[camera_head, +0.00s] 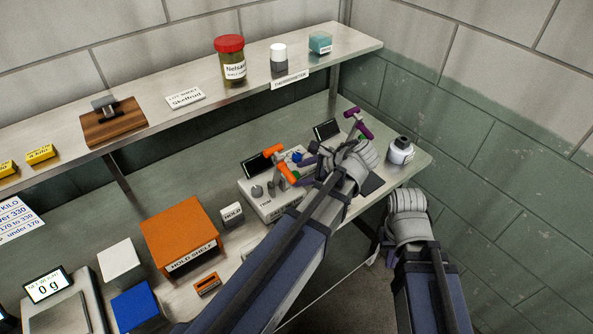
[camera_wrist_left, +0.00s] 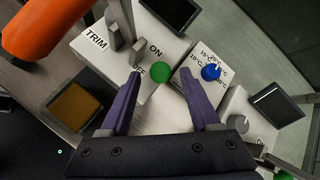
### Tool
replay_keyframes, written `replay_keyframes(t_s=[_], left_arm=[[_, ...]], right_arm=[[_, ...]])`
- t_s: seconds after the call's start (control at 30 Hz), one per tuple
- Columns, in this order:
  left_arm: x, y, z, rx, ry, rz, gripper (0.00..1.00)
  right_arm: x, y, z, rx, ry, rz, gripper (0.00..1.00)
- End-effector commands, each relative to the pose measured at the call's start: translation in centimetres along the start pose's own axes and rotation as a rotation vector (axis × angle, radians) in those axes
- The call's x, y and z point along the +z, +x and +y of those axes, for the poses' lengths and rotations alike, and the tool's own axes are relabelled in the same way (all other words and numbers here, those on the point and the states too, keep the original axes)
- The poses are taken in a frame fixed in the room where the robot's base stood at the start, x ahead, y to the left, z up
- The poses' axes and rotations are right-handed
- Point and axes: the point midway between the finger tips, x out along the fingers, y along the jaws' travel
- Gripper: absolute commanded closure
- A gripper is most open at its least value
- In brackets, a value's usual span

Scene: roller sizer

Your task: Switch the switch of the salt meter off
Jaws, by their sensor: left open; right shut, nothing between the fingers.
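I cannot tell which way the switch is set. A grey trim knob (camera_wrist_left: 112,30) and a round green part (camera_wrist_left: 160,72) flank the switch. My left gripper (camera_wrist_left: 159,68) is open over the meter's right part, its left fingertip close to the switch. Nothing is between its fingers.
A second box with a blue knob (camera_wrist_left: 210,72) and temperature marks stands right of the salt meter. An orange part (camera_wrist_left: 40,28) is near the left gripper. The orange hold shelf (camera_head: 185,233) stands left.

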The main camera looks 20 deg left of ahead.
Motion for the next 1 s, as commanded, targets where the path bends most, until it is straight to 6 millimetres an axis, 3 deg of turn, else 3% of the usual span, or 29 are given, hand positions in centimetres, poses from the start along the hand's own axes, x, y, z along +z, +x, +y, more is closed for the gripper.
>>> replay_keyframes(t_s=[0.03, 0.1, 0.3, 0.9, 1.0], left_arm=[[0.3, -1.4, -0.2, -0.001, 0.002, 0.001, 0.37], [0.3, -2.4, -0.2, -0.001, 0.001, 0.001, 0.37], [0.2, -4.4, -0.1, 0.0, 0.0, 0.0, 0.37], [0.0, -4.7, 0.0, 0.001, -0.001, 0.0, 0.37], [-0.4, -4.8, 0.8, 0.014, -0.037, 0.027, 0.37]], right_arm=[[0.1, -1.2, 0.1, 0.0, 0.0, 0.0, 1.0], [0.1, -1.9, 0.2, 0.0, 0.0, 0.0, 1.0], [0.2, -3.1, 0.3, 0.0, 0.0, 0.0, 1.0], [0.2, -3.2, 0.3, 0.0, 0.0, 0.0, 1.0], [0.2, -3.2, 0.3, 0.0, 0.0, 0.0, 1.0]])
